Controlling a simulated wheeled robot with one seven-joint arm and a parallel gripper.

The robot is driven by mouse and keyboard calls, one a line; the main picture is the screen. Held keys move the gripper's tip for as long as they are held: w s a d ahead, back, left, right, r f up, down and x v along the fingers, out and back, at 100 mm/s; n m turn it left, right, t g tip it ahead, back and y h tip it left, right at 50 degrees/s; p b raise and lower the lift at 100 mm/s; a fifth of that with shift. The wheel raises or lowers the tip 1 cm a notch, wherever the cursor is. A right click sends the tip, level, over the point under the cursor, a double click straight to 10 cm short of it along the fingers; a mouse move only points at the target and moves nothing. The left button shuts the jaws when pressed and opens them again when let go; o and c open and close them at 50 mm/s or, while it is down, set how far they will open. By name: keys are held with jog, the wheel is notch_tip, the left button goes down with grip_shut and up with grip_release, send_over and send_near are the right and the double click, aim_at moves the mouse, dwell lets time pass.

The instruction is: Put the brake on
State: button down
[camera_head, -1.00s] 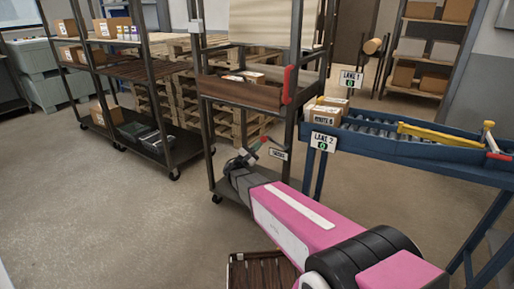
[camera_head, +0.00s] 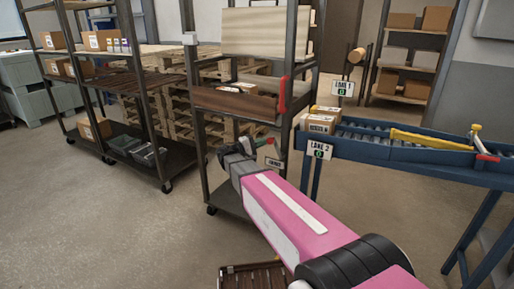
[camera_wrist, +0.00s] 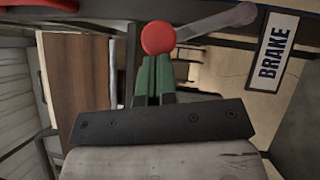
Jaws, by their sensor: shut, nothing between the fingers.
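The brake lever (camera_wrist: 218,22) is a grey bar with a round red knob (camera_wrist: 158,37) at its end. A white plate reading BRAKE (camera_wrist: 274,52) is beside it, and this plate also shows small in the head view (camera_head: 276,163). My gripper (camera_wrist: 153,62) has green fingers pressed together with nothing between them. In the wrist view the fingertips are right at the knob, which overlaps them. I cannot tell whether they touch it. In the head view my gripper (camera_head: 262,143) is by the right front post of the dark rack.
The dark wheeled rack (camera_head: 235,102) holds a brown shelf and a red handle (camera_head: 284,97). The blue roller conveyor (camera_head: 400,150) with the LANE 2 sign (camera_head: 319,149) stands close on the right. Another rack (camera_head: 125,68) stands left. The floor (camera_head: 90,220) at front left is clear.

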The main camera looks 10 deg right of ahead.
aim_at(270, 140)
jog(key=s+d+r+m, duration=0.1)
jog(key=d+r+m+y, duration=0.1)
jog(key=shift+s+d+m+y, duration=0.1)
jog(key=shift+s+m+y, duration=0.2)
jog(key=shift+s+m, duration=0.1)
jog(key=shift+s+d+r+m+g+y, duration=0.25)
jog(key=shift+s+d+m+g+y, duration=0.2)
jog(key=shift+d+m+y, duration=0.2)
jog(key=shift+d, duration=0.1)
